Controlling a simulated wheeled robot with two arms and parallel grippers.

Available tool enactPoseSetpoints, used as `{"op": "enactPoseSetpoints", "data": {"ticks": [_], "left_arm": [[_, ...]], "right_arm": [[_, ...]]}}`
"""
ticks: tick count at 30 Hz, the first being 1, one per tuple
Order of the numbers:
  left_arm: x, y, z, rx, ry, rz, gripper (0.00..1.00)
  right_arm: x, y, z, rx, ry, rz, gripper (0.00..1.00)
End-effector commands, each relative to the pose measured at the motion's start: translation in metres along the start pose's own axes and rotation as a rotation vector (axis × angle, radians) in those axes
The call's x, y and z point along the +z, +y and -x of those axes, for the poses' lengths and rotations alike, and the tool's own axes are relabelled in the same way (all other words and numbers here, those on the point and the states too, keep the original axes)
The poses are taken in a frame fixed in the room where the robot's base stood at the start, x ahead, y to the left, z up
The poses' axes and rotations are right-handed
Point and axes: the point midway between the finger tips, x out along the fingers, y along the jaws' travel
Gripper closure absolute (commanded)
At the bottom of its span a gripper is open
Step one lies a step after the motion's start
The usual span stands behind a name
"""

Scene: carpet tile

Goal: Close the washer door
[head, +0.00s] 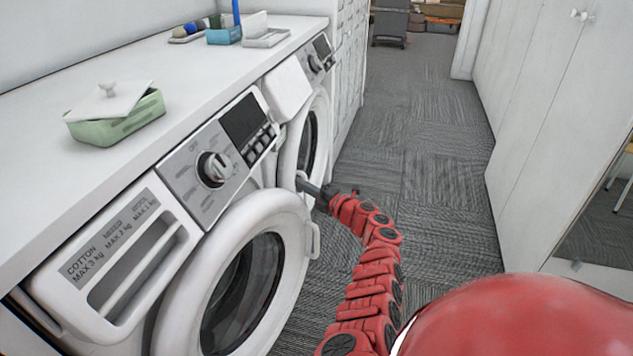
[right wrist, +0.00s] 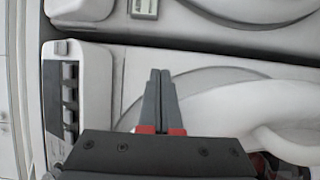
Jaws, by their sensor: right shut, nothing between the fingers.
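The near white washer (head: 190,210) stands at the left in the head view. Its round door (head: 293,220), a thick white ring with dark glass, stands slightly out from the front panel, seemingly ajar. A handle (head: 314,241) is on its right edge. My right gripper (head: 300,184) is just beyond the door's upper right rim, near the far machine; contact cannot be told. In the right wrist view its fingers (right wrist: 160,75) are together and empty, with the white door ring (right wrist: 235,108) beside them and the control panel (right wrist: 68,95) to the left. My left gripper is out of view.
A second washer (head: 285,92) with a round door (head: 313,135) stands just beyond. The white counter (head: 130,55) above holds a green lidded dish (head: 117,126) and a blue holder (head: 224,35). Carpet floor (head: 430,170) is open to the right, before white cabinets (head: 545,110).

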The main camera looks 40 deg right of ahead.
Motion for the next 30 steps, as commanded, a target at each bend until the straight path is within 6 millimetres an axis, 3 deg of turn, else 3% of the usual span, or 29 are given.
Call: {"op": "enactPoseSetpoints", "data": {"ticks": [7, 20, 26, 30], "left_arm": [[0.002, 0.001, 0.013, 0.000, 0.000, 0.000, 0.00], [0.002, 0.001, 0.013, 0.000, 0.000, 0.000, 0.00], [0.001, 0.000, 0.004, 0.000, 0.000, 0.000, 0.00], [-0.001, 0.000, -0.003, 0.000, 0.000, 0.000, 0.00]], "right_arm": [[0.037, 0.001, 0.013, 0.007, -0.005, -0.001, 1.00], [0.063, 0.009, 0.021, 0.063, -0.066, -0.048, 1.00], [0.072, 0.026, 0.044, 0.317, -0.227, -0.388, 1.00], [0.067, 0.018, 0.083, 0.527, -0.310, -0.820, 1.00]]}}
